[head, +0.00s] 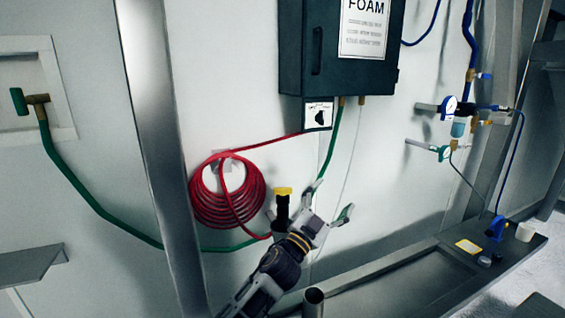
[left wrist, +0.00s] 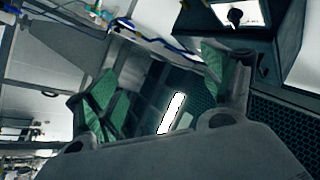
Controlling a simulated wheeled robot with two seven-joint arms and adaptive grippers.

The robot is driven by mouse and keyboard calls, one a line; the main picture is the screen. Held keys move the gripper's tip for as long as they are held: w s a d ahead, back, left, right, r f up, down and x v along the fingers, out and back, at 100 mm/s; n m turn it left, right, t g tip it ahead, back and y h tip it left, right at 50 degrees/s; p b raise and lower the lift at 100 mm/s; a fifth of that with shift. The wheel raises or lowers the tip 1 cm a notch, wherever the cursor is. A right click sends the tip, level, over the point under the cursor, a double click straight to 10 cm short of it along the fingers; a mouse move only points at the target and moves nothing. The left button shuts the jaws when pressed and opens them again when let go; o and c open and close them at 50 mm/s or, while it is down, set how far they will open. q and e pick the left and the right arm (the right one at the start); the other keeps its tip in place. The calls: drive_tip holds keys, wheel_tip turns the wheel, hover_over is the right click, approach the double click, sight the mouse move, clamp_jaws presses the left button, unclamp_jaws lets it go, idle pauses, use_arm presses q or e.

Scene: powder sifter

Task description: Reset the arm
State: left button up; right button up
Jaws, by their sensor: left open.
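My left gripper (head: 331,201) is in the lower middle of the head view, on an arm that rises from the bottom. Its fingers are spread open with nothing between them. In the left wrist view the two green-padded fingers (left wrist: 160,90) stand wide apart, also empty. The gripper appears in front of the wall, below the dark FOAM box (head: 340,48) and right of the red coiled hose (head: 204,207). A yellow-topped black part (head: 283,203) shows just left of the gripper; I cannot tell whether they touch. My right gripper is not in view.
A dark bench (head: 432,268) at the lower right carries small items, including a blue device (head: 495,228) and a white cup (head: 525,231). Gauges and valves (head: 455,120) stick out at right. A metal post (head: 160,130) stands left. A green hose (head: 85,195) hangs along the wall.

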use_arm(q)
drive_tip(key=s+a+f+n+g+y, duration=0.35)
drive_tip(key=a+f+n+y, duration=0.9)
drive_tip(key=a+f, duration=0.95)
drive_tip(key=s+a+f+g+y, duration=0.1)
drive_tip(key=s+a+f+g, duration=0.3)
drive_tip(key=s, duration=0.5)
drive_tip(key=s+a+f+n+g+y, duration=0.1)
drive_tip(key=s+a+f+g, duration=0.2)
drive_tip(key=s+a+f, duration=0.45)
drive_tip(key=s+a+f+g+y, duration=0.1)
drive_tip(key=s+a+f+g, duration=0.2)
drive_tip(key=s, duration=0.8)
drive_tip(key=s+f+g, duration=0.1)
drive_tip(key=s+f, duration=0.2)
drive_tip(key=f, duration=3.2)
drive_tip(key=s+a+f, duration=0.2)
drive_tip(key=s+f, duration=0.7)
drive_tip(key=s, duration=0.1)
drive_tip(key=s+a+f+g, duration=0.1)
drive_tip(key=s+a+f, duration=0.1)
drive_tip(key=s+f, duration=0.7)
drive_tip(key=s, duration=0.2)
drive_tip(key=shift+s+a+f, duration=0.3)
drive_tip(key=shift+a+f, duration=0.05)
drive_tip(key=shift+a, duration=0.05)
drive_tip(key=shift+m, duration=0.25)
